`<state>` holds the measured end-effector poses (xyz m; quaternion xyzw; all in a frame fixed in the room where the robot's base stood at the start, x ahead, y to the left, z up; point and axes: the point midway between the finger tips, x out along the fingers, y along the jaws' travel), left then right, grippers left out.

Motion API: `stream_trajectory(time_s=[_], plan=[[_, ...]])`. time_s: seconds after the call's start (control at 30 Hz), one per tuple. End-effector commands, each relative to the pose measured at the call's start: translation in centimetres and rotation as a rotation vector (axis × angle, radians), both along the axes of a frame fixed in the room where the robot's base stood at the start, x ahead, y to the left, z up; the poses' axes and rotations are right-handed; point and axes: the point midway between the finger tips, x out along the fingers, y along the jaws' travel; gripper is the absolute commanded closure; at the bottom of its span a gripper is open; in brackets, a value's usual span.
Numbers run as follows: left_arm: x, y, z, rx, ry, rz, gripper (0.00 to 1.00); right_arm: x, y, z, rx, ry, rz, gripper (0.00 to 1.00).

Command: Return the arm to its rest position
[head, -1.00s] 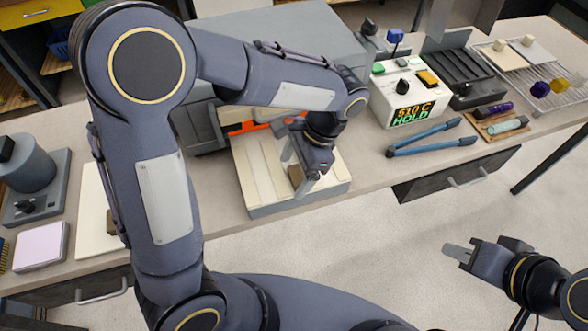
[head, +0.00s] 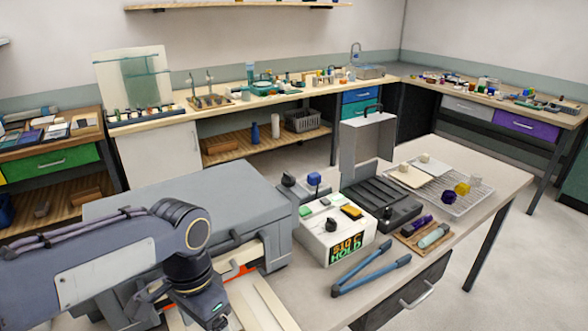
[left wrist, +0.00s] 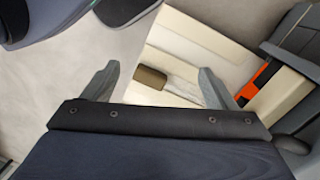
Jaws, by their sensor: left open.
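My left arm comes in from the left in the head view, with its wrist low in the picture and its fingers cut off or hidden. In the left wrist view my left gripper (left wrist: 160,85) is open, its two grey fingers wide apart. A brown block (left wrist: 150,78) lies on the cream slab (left wrist: 185,35) between and beyond the fingers, apart from them. The gripper holds nothing. My right gripper is out of view.
A grey kiln (head: 200,205) with an orange glowing slot stands beside my left arm. A white controller (head: 335,225) reads 510 C HOLD. Blue tongs (head: 370,268) lie near the bench edge. Rods (head: 433,235), a black rack and a wire tray (head: 455,190) fill the right side.

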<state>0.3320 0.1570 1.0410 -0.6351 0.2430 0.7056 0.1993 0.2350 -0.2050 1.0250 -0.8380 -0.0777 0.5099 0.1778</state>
Motion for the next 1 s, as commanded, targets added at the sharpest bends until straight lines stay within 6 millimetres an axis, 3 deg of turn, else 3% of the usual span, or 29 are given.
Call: stream_trajectory(time_s=[0.03, 0.13, 0.4, 0.6, 1.0], plan=[[-1.5, 1.5, 0.3, -0.06, -0.044, 0.094, 0.21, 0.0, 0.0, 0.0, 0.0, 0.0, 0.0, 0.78], [-3.9, 3.1, 0.2, -0.167, -0.13, 0.264, 0.21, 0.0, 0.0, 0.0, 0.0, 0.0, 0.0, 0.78], [-8.6, 4.9, -1.0, -0.379, -0.353, 0.666, 0.21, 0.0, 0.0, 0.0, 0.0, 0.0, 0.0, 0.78], [-9.6, 5.0, -1.6, -0.438, -0.431, 0.79, 0.21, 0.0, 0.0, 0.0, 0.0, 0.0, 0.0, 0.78], [-9.7, 5.0, -1.7, -0.442, -0.435, 0.798, 0.21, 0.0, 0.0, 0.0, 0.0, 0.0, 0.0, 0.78]])
